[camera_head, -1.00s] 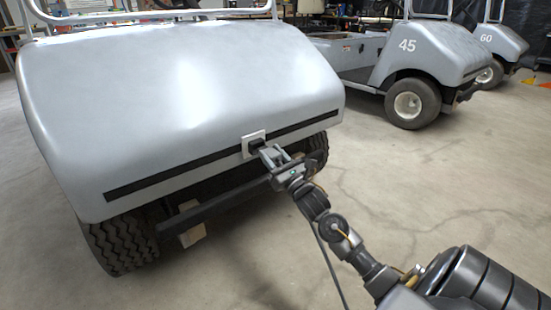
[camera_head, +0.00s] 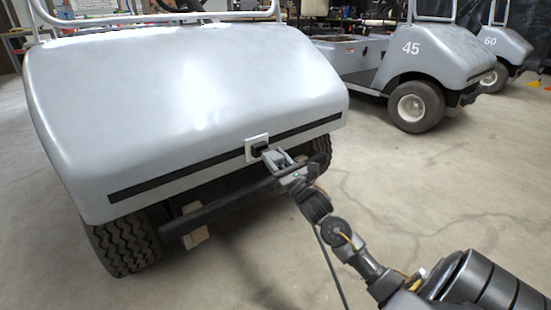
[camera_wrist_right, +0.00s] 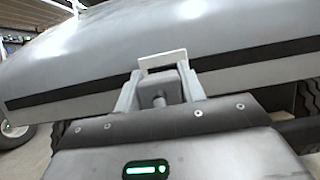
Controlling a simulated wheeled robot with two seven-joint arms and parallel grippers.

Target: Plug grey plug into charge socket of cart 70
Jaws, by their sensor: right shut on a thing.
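The near grey cart (camera_head: 180,95) fills the left and middle of the head view; no number shows on it. Its charge socket (camera_head: 249,155) has a white frame around a dark middle, on the black strip low on the front. The white frame also shows in the right wrist view (camera_wrist_right: 163,59). My right gripper (camera_head: 270,157) is right at the socket, shut on the grey plug (camera_wrist_right: 162,86). The plug points at the socket and overlaps the frame's lower part; I cannot tell whether it is inserted. My left gripper is not in view.
A dark bumper bar (camera_head: 215,206) runs below the cart's front, close under my right gripper. A thin cable (camera_head: 327,262) hangs beside my right arm. Cart 45 (camera_head: 440,52) and cart 60 (camera_head: 503,44) stand behind at right. The floor (camera_head: 440,190) at right is clear.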

